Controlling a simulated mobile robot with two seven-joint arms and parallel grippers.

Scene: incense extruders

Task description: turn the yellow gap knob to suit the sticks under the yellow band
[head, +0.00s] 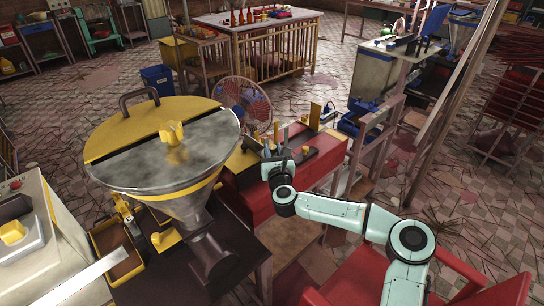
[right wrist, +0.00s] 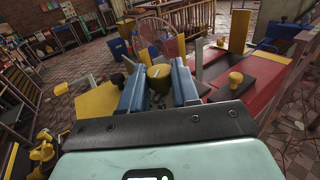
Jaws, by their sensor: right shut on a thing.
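My right gripper (head: 276,146) reaches the red machine bench (head: 247,199) in the middle of the head view. In the right wrist view its two blue fingers (right wrist: 158,76) are shut on a yellow knob (right wrist: 159,84), one finger on each side. In the head view the fingers mostly hide this knob. A large hopper (head: 165,196) with a yellow-banded lid stands left of the gripper. I cannot make out the sticks clearly, nor any scale at the knob. My left gripper is not in view.
A yellow tray (head: 96,240) lies at the lower left beside the hopper. A fan (head: 245,101) stands behind the bench. A second yellow knob (right wrist: 235,80) and an upright yellow plate (right wrist: 239,30) are right of my fingers. A table (head: 246,24) with bottles is far behind.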

